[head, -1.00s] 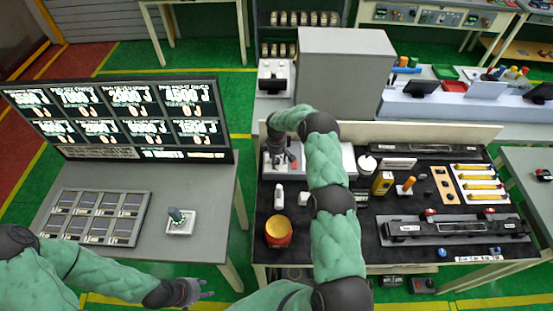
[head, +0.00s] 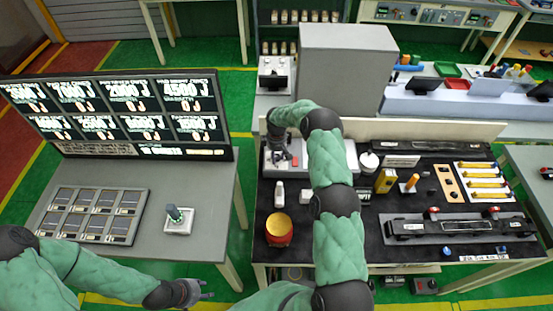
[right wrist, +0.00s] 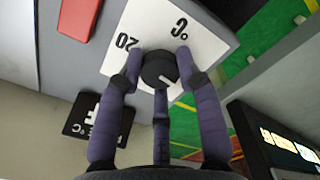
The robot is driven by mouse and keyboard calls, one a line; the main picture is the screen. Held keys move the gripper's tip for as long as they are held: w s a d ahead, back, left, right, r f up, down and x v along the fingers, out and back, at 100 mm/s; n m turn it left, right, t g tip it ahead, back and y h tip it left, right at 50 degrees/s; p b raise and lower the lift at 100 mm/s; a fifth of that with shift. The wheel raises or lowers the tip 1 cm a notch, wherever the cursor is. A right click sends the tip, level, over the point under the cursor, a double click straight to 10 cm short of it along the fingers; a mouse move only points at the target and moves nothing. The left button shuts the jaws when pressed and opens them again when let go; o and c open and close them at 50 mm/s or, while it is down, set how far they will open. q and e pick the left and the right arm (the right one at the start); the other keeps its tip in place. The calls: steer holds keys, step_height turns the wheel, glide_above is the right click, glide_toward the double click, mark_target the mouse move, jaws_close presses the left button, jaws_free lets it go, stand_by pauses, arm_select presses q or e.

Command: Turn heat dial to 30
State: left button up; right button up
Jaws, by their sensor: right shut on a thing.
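The heat dial (right wrist: 160,70) is a round black knob with a pale pointer line, on a white scale plate (right wrist: 185,35) printed "20" and "°C". In the right wrist view my right gripper (right wrist: 160,78) has its purple fingers closed around the knob. The pointer aims toward the lower right, away from the "20"; a "30" mark cannot be made out. In the head view my right gripper (head: 280,153) is at the grey unit (head: 340,158) at the back left of the black-topped bench. My left gripper (head: 195,291) is empty, fingers apart, in front of the grey table.
A red block (right wrist: 80,18) and a black readout (right wrist: 98,118) marked "°C" lie near the dial. A red-and-yellow pot (head: 279,230) and a white bottle (head: 279,195) stand in front of the unit. A display board (head: 120,115) stands on the left table.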

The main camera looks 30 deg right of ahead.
steer(key=m+b, duration=0.4)
steer(key=b, duration=0.1)
steer(key=shift+s+f+m, duration=0.15)
steer(key=shift+f+m, duration=0.15)
steer(key=shift+f, duration=0.05)
steer(key=shift+m+b, duration=0.9)
steer(key=shift+m, duration=0.3)
steer(key=shift+r+m+b, duration=0.1)
steer(key=shift+m+b, duration=0.7)
steer(key=shift+m, duration=0.5)
steer(key=shift+s+a, duration=0.1)
steer(key=o, duration=1.2)
steer(key=shift+c, duration=0.2)
steer(key=shift+r, duration=0.15)
